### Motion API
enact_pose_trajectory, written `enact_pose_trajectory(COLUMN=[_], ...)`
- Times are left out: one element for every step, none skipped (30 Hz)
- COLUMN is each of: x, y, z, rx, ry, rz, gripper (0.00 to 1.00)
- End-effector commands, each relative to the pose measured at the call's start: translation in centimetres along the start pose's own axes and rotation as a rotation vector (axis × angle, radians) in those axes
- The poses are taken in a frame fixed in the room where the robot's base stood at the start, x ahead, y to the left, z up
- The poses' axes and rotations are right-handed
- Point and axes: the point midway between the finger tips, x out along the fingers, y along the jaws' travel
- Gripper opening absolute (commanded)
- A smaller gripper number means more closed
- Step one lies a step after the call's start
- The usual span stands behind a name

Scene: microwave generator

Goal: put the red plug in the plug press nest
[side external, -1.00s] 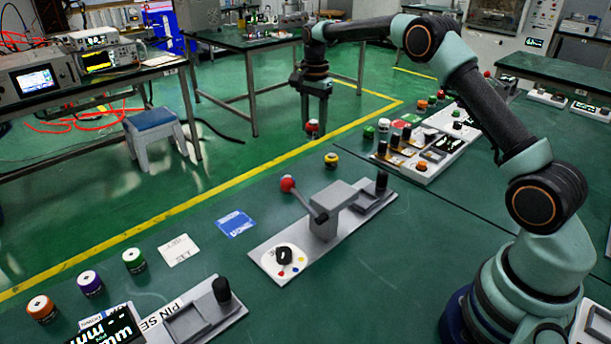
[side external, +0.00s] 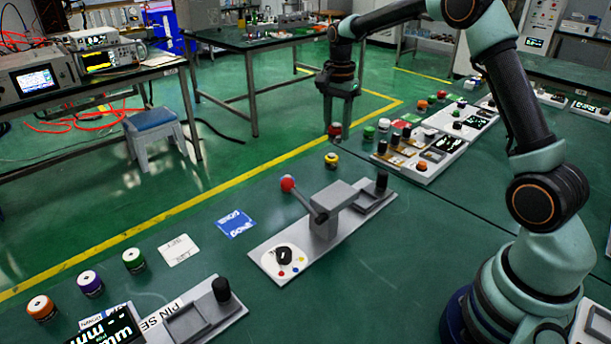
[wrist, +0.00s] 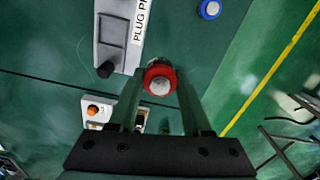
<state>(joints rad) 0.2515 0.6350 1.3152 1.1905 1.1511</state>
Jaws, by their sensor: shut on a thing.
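The red plug (side external: 334,129) is held between my gripper's fingertips, above the table's far-left edge in the side view. In the wrist view the red plug (wrist: 160,76), with a pale round top, sits between the fingers of my gripper (wrist: 158,92). My gripper (side external: 335,122) points down and is shut on it. The plug press (side external: 315,225) stands nearer the side camera, with a red-balled lever, a grey recessed block (side external: 366,198) and a black knob. In the wrist view its recessed part (wrist: 108,40) lies at upper left, beside a partly cut-off "PLUG PR" label (wrist: 139,20).
A yellow plug (side external: 331,160) stands close to my gripper. A blue round piece (wrist: 210,9) shows at the wrist view's top. A control panel (side external: 425,150) lies to the right. Orange (side external: 41,308), purple (side external: 90,283) and green (side external: 134,260) plugs stand at front left.

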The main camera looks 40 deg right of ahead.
Motion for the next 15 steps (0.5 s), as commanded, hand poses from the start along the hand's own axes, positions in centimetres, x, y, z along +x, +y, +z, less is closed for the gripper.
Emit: enact_pose_trajectory(x=[0.5, 0.8, 1.3, 1.7, 2.0, 2.5, 2.8, 3.2, 3.6, 3.9, 4.1, 4.5, 4.7, 4.9, 5.1], y=[1.0, 1.6, 2.4, 2.9, 3.5, 4.3, 4.9, 5.5, 6.3, 6.8, 7.3, 8.0, 8.4, 8.8, 9.2], z=[0.1, 0.1, 0.3, 0.4, 0.5, 0.7, 0.8, 0.9, 1.1, 1.2, 1.3, 1.5, 1.6, 1.8, 1.9], rx=[0.003, 0.004, 0.005, 0.005, 0.006, 0.006, 0.007, 0.007, 0.008, 0.008, 0.009, 0.009, 0.009, 0.010, 0.010], ry=[-0.001, 0.000, 0.000, 0.000, 0.000, -0.001, 0.000, 0.000, 0.000, 0.000, 0.000, 0.000, 0.000, 0.000, 0.000], rz=[0.001, 0.001, 0.001, 0.001, 0.000, 0.001, 0.000, 0.000, 0.000, 0.000, -0.001, 0.001, -0.001, -0.001, 0.000], gripper=[0.00, 0.00, 0.00, 0.00, 0.00, 0.00, 0.00, 0.00, 0.00, 0.00, 0.00, 0.00, 0.00, 0.00, 0.00])
